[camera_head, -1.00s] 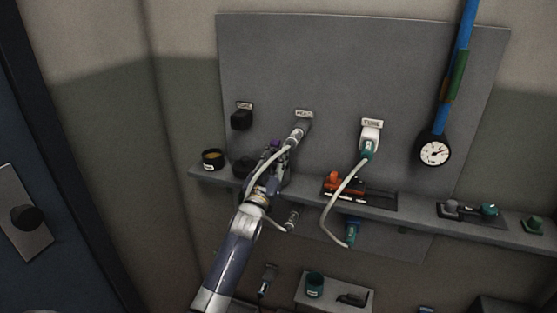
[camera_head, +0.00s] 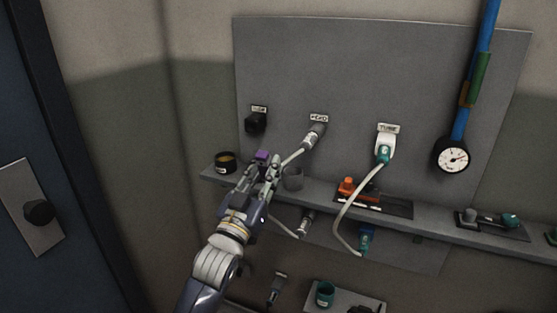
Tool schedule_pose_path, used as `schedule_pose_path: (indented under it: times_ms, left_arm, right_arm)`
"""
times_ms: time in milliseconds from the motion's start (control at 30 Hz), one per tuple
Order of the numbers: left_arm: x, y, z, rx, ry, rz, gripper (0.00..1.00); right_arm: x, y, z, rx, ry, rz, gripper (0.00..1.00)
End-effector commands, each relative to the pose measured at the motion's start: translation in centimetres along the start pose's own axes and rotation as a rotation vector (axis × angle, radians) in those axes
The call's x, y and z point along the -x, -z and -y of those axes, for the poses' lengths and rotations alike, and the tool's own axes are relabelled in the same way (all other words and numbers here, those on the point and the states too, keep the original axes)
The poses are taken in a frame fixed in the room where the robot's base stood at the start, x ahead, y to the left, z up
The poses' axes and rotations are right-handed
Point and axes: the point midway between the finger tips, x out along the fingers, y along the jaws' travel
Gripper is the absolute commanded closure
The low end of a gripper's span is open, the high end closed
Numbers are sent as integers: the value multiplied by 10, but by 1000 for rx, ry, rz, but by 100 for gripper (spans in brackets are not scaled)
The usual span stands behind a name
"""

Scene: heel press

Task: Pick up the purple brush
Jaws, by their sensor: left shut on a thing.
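The purple brush (camera_head: 262,155) shows as a small purple block at the tip of my left gripper (camera_head: 264,164). The gripper is shut on it, in front of the grey wall panel and just above the shelf. The fingers hide most of the brush, so its lower part cannot be seen. A grey cup (camera_head: 293,179) stands on the shelf just right of the gripper. My right gripper is not in view.
A dark cup (camera_head: 225,163) stands at the shelf's left end. A white hose (camera_head: 291,158) hangs from the middle socket close to the gripper. An orange tool (camera_head: 349,188) lies on the shelf (camera_head: 435,225) further right. A black knob (camera_head: 256,122) juts from the panel.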

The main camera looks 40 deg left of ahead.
Motion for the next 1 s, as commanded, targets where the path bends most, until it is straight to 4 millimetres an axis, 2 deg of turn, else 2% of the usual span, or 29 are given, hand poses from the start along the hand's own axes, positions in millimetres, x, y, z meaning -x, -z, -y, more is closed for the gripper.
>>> schedule_pose_path:
  times_ms: [33, 67, 100, 233, 367, 500, 700, 1000]
  left_arm:
    - [17, 2, 0, 0, -1, 2, 100]
    - [25, 6, 0, 0, -1, 1, 100]
    - [23, 16, 0, -2, -2, 27, 100]
    - [33, 27, -1, -3, -4, 124, 100]
    - [44, 40, -1, -3, -4, 234, 100]
    - [47, 43, 0, 1, -1, 286, 100]
    - [53, 45, 0, 0, -1, 330, 100]
    - [58, 44, 0, 0, -1, 358, 100]
  right_arm:
    - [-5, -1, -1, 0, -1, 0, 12]
    - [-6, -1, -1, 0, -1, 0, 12]
    - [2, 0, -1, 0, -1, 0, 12]
    - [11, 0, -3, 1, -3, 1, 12]
    - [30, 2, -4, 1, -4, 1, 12]
    - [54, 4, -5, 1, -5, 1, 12]
    - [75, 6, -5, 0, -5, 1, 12]
    - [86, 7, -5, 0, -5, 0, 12]
